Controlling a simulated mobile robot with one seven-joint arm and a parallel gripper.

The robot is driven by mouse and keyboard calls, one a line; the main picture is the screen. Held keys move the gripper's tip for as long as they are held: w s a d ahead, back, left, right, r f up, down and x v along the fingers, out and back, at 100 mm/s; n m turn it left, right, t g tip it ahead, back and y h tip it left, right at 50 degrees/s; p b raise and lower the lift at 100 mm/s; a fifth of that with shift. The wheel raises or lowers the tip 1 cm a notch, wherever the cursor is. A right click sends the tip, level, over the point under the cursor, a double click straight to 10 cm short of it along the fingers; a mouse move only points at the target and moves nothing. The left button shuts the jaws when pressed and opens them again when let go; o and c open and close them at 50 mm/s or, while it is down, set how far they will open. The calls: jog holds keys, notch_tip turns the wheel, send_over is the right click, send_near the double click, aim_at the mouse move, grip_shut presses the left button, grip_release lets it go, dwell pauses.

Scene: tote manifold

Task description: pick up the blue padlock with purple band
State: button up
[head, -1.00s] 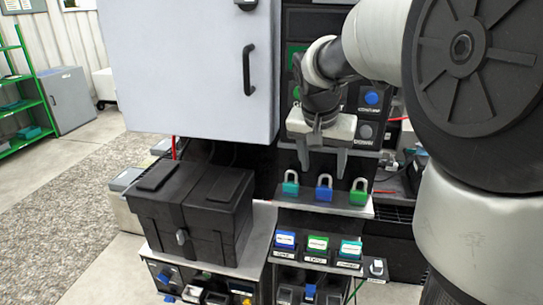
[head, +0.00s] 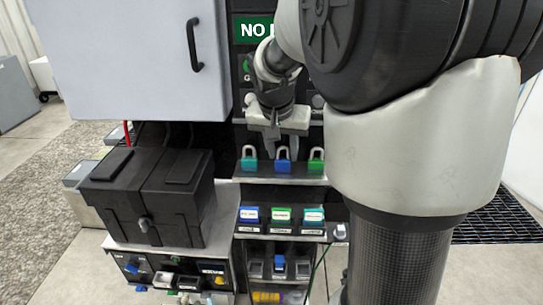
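The blue padlock (head: 283,165) stands upright in the middle of a row of three on a grey shelf (head: 262,179). Its grey shackle points up; a purple band is too small to make out clearly. A teal padlock (head: 249,163) stands to its left and a green padlock (head: 316,165) to its right. My gripper (head: 281,142) points down above the row, near the blue padlock's shackle. Its fingers appear spread, with nothing visibly held. I cannot tell whether they reach around the shackle.
A black box (head: 150,205) stands left of the shelf. A grey cabinet with a black handle (head: 194,46) hangs above it. Below the padlocks is a panel of blue, green and teal labelled blocks (head: 281,216). My arm covers the right side.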

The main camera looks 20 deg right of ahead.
aim_at(282, 161)
jog(key=shift+r, duration=0.15)
jog(key=shift+c, duration=0.2)
jog(key=shift+s+r, duration=0.1)
jog(key=shift+r, duration=0.15)
notch_tip(282, 161, up, 6)
jog(key=shift+a+r, duration=0.1)
jog(key=s+a+b, duration=0.1)
jog(key=s+a, duration=0.2)
jog(key=s, duration=0.6)
jog(key=s+a+b, duration=0.1)
jog(key=s+a, duration=0.3)
jog(key=s, duration=0.5)
jog(key=shift+s+a, duration=0.15)
jog(key=shift+a, duration=0.1)
